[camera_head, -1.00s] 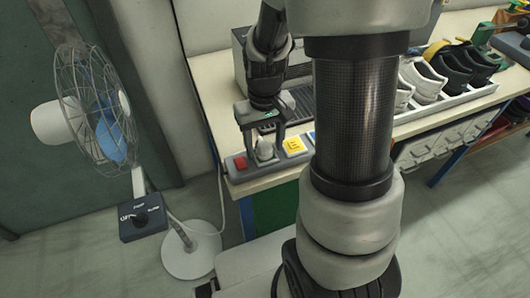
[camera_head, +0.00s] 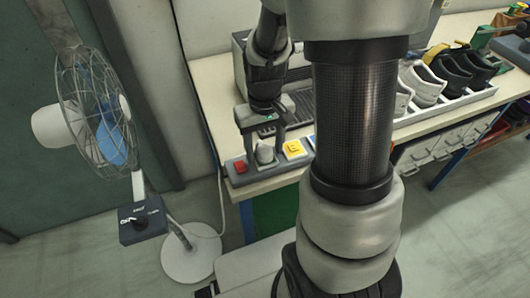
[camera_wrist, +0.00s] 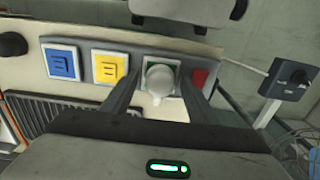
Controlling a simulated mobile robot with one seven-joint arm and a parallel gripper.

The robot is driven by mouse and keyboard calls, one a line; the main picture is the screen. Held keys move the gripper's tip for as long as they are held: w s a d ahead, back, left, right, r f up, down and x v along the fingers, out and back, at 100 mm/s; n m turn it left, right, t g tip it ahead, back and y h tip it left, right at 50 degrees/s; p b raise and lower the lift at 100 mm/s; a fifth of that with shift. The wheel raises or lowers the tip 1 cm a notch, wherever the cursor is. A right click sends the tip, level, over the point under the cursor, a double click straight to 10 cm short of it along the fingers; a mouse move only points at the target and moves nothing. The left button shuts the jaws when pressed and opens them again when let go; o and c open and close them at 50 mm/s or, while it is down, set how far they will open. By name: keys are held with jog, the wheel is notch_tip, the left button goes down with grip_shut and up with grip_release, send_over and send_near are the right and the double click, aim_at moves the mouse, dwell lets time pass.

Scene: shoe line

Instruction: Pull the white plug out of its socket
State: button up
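The white plug (camera_head: 265,154) sits in its socket on a grey panel strip (camera_head: 238,180) at the table's front left corner. In the wrist view the plug (camera_wrist: 159,82) stands in a white square socket plate with a green part behind it, between blue and yellow squares and a red square. My gripper (camera_head: 264,160) points down over the panel with one finger on each side of the plug. In the wrist view my gripper (camera_wrist: 160,74) is open, with gaps between the plug and both fingers. The plug's prongs are hidden.
A yellow switch (camera_head: 294,149) and a red switch (camera_head: 240,167) flank the plug closely. A wire-cage fan (camera_head: 97,105) with a dark control box (camera_head: 143,224) stands left of the table. Shoes (camera_head: 427,85) lie in a tray at the right.

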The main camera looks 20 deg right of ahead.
aim_at(265, 148)
grip_shut()
jog(key=shift+r, duration=0.1)
jog(key=shift+r, duration=0.1)
jog(key=shift+r+p, duration=2.45)
jog(key=shift+r, duration=0.4)
